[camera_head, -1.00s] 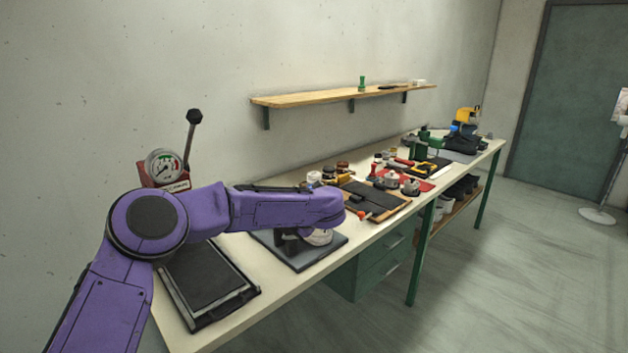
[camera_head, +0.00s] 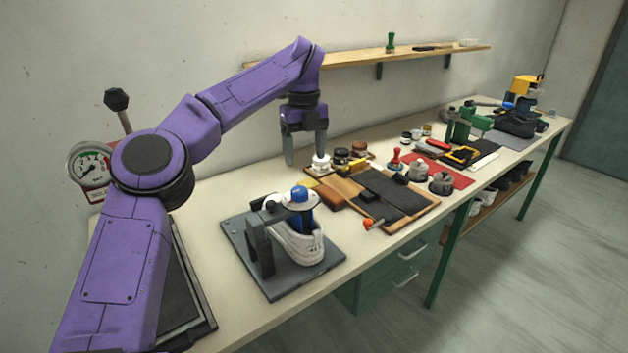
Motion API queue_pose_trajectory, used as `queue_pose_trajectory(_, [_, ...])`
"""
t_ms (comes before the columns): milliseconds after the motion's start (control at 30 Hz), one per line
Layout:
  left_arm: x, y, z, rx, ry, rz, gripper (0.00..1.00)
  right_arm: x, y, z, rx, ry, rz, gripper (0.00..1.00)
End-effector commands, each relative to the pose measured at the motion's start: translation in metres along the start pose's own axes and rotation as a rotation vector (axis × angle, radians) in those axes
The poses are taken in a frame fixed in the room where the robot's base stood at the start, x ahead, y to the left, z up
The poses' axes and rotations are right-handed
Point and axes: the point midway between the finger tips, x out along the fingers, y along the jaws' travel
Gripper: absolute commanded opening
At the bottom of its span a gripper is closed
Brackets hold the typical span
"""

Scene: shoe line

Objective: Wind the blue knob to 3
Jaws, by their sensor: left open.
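The blue knob (camera_head: 300,195) sits on top of a dark clamp stand (camera_head: 262,240) on a grey base plate (camera_head: 285,282). A pale dial disc (camera_head: 299,205) lies under the knob; its numbers are too small to read. A white shoe (camera_head: 300,244) is held in the stand below the knob. My left gripper (camera_head: 305,160) points down, open and empty, behind and above the knob, apart from it. One fingertip shows close to a small white jar (camera_head: 320,163); I cannot tell whether they touch. My right gripper is out of view.
A red press with a gauge (camera_head: 88,165) and a black-topped lever (camera_head: 117,100) stands at the left. A wooden board with dark pads (camera_head: 385,192), a red mat (camera_head: 450,176) and several tools fill the bench to the right. A shelf (camera_head: 400,52) hangs behind.

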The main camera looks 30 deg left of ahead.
Motion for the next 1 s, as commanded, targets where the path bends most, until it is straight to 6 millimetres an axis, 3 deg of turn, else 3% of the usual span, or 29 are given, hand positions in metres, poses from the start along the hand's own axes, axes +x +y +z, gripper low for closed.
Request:
queue_pose_trajectory(167, [0.041, 0.007, 0.001, -0.003, 0.001, -0.002, 0.71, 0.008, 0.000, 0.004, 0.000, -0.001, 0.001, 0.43])
queue_pose_trajectory(400, [0.089, -0.002, 0.005, -0.002, 0.003, 0.008, 0.71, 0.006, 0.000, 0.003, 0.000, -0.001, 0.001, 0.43])
queue_pose_trajectory(533, [0.099, -0.004, 0.004, 0.000, 0.002, 0.008, 0.71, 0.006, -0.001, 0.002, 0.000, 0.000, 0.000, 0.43])
queue_pose_trajectory(767, [0.100, -0.004, 0.004, 0.000, 0.001, 0.007, 0.71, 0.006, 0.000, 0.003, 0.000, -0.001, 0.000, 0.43])
queue_pose_trajectory(933, [0.100, -0.004, 0.004, 0.000, 0.001, 0.008, 0.19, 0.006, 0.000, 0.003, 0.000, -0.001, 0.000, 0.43])
queue_pose_trajectory(1000, [0.100, -0.004, 0.004, 0.000, 0.001, 0.008, 0.15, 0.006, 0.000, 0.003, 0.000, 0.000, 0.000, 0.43])
